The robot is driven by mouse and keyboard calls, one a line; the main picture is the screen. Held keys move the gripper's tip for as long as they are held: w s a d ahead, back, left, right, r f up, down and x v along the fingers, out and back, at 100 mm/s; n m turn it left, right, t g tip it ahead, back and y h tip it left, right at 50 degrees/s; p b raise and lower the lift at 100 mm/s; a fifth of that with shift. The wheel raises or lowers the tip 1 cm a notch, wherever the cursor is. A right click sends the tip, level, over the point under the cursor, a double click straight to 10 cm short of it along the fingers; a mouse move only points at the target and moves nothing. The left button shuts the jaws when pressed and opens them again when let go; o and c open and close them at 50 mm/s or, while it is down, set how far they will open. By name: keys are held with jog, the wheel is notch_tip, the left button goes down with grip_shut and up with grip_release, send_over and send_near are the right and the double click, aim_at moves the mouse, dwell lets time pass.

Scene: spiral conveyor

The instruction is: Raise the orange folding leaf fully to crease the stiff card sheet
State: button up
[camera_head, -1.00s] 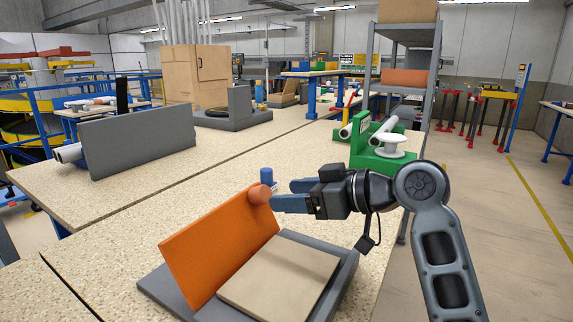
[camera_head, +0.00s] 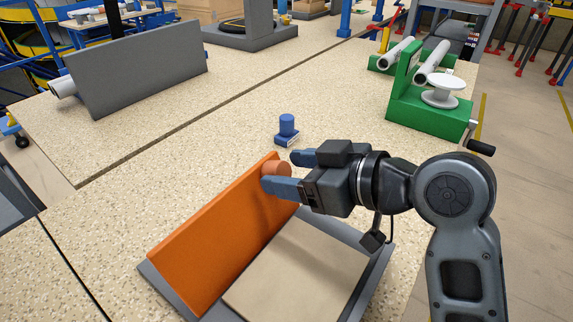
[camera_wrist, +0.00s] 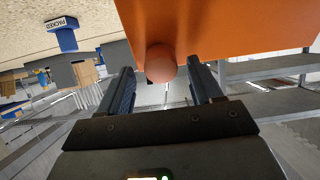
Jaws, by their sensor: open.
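The orange folding leaf (camera_head: 215,235) stands steeply raised along the left side of a grey base (camera_head: 368,290). A round orange knob (camera_head: 276,168) sits at its far upper corner. The pale card sheet (camera_head: 300,270) lies on the base to the right of the leaf; the part in view looks flat. My gripper (camera_head: 283,173) is open at the knob, with one blue finger on each side. In the wrist view, the knob (camera_wrist: 160,64) sits between the open fingertips, with a gap on each side, and the leaf (camera_wrist: 215,25) fills the top.
A blue stamp (camera_head: 287,127) stands just beyond the knob; its block reads PACKED in the wrist view (camera_wrist: 62,30). A green stand with a white spool (camera_head: 441,93) is at the back right. A grey upright panel (camera_head: 140,75) is at the back left.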

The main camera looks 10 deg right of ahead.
jog(key=shift+w+a+f, duration=0.3)
jog(key=shift+w+a, duration=0.15)
jog(key=shift+a, duration=0.05)
grip_shut()
dwell(0.4)
